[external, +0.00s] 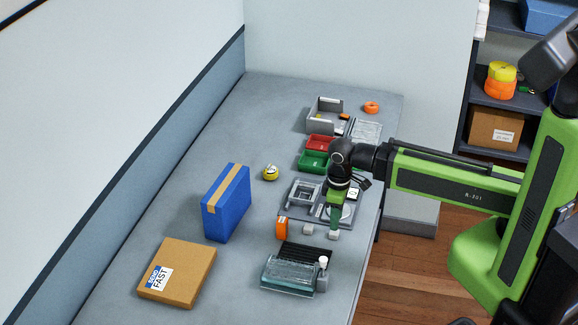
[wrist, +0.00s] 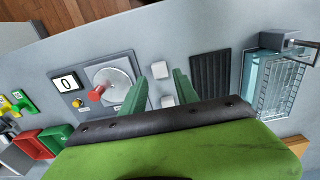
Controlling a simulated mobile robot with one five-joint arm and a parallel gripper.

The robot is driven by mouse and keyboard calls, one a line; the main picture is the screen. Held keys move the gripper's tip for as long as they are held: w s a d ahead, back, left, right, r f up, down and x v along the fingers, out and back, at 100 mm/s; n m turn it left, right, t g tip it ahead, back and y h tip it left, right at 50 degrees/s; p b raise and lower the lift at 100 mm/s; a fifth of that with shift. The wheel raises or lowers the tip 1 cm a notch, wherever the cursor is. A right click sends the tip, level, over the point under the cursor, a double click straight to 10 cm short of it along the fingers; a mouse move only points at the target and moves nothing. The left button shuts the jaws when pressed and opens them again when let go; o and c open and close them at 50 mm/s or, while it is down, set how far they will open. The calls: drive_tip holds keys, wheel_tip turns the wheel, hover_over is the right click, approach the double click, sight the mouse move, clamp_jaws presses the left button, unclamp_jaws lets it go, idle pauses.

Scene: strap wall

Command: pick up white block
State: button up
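Two small white blocks are on the grey table. One white block (external: 333,235) is right below my gripper (external: 334,229) in the external view; it also shows in the wrist view (wrist: 160,70). The other white block (external: 307,229) lies a little to its left, and shows in the wrist view (wrist: 167,101). My gripper has green fingers pointing down. In the wrist view its fingers (wrist: 160,76) are apart, with the blocks showing in and near the gap. It is open and empty. Whether the fingertips touch a block cannot be told.
A grey panel with a dial and red knob (wrist: 97,94) lies on one side of the blocks. A black ribbed mat (wrist: 209,78) and a clear teal case (external: 288,277) lie on the other. An orange item (external: 281,228) and a blue box (external: 226,205) stand leftward.

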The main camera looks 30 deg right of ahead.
sight(334, 234)
wheel_tip(334, 234, down, 5)
drive_tip(key=b, duration=0.5)
drive_tip(key=shift+w+a+f, duration=0.1)
drive_tip(key=shift+w+f, duration=0.05)
drive_tip(key=shift+f, duration=0.05)
drive_tip(key=shift+r, duration=0.2)
clamp_jaws()
